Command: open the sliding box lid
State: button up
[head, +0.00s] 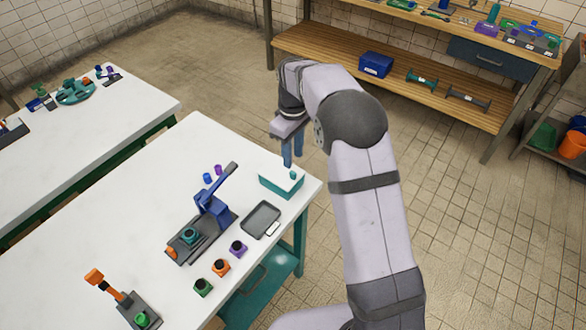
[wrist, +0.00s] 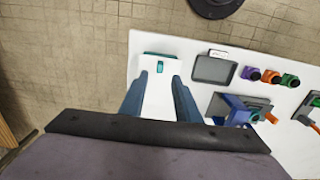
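The sliding box (head: 279,188) is teal with a white lid (head: 271,176) and a small teal knob (head: 293,174) on top. It sits near the right corner of the white table. In the wrist view the knob (wrist: 160,67) and a teal strip of the box (wrist: 147,54) show ahead of the fingertips; the lid is hard to tell from the white tabletop. My gripper (head: 292,164) points down above the box, its blue fingers near the knob. The wrist view shows the fingers (wrist: 157,85) apart, with nothing between them. The lid appears to cover the box.
A dark tray (head: 261,220) lies beside the box on the table (head: 120,200). A blue lever press (head: 212,205), several small coloured blocks and an orange-handled tool (head: 107,285) stand farther along. Small blue and purple pieces (head: 212,174) lie left of the box.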

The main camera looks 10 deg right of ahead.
aim_at(293, 172)
jog(key=shift+f+p, duration=1)
jog(key=shift+f, duration=2.45)
grip_shut()
